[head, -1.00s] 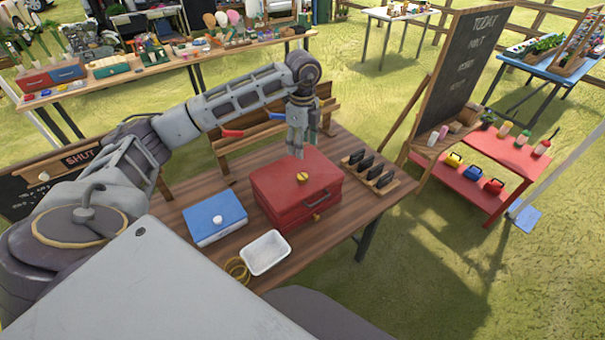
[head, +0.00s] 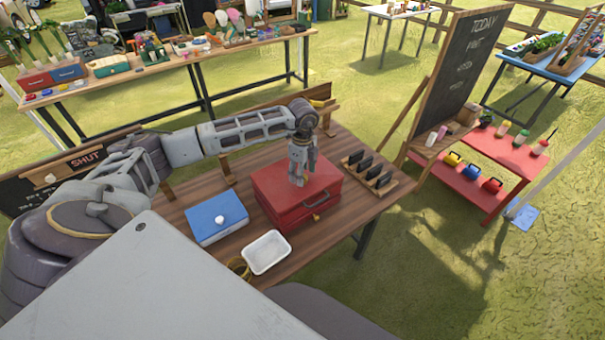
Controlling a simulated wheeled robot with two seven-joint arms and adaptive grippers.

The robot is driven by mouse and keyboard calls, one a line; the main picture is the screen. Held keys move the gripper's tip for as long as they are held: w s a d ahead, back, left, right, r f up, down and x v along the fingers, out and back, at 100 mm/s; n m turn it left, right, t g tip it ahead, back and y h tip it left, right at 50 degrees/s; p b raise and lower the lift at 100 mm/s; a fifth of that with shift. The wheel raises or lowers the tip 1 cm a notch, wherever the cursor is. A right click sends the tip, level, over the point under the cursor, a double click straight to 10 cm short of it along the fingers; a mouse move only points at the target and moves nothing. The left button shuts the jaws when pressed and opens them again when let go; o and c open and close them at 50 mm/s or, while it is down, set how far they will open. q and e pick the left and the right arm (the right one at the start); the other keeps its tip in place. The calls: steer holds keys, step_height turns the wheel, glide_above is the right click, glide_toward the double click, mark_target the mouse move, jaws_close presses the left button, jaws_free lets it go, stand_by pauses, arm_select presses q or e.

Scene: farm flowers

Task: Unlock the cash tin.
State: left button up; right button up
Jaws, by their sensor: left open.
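The red cash tin (head: 275,194) stands closed on the wooden table, with a dark handle and a small brass-coloured piece (head: 316,217) on its front. My left gripper (head: 297,182) points down at the middle of the tin's lid, its fingertips at or just above the surface. It is open. It hides the yellow knob on the lid, so I cannot tell whether the knob is between the fingers. My right gripper is not in view.
A blue box (head: 205,229) with a white knob stands left of the tin. A wooden rack (head: 393,184) with black pieces is at the right. The chalkboard (head: 455,80) stands beyond.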

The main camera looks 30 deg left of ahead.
arm_select(q)
steer(key=shift+f, duration=0.85)
steer(key=shift+c, duration=0.5)
steer(key=c, duration=1)
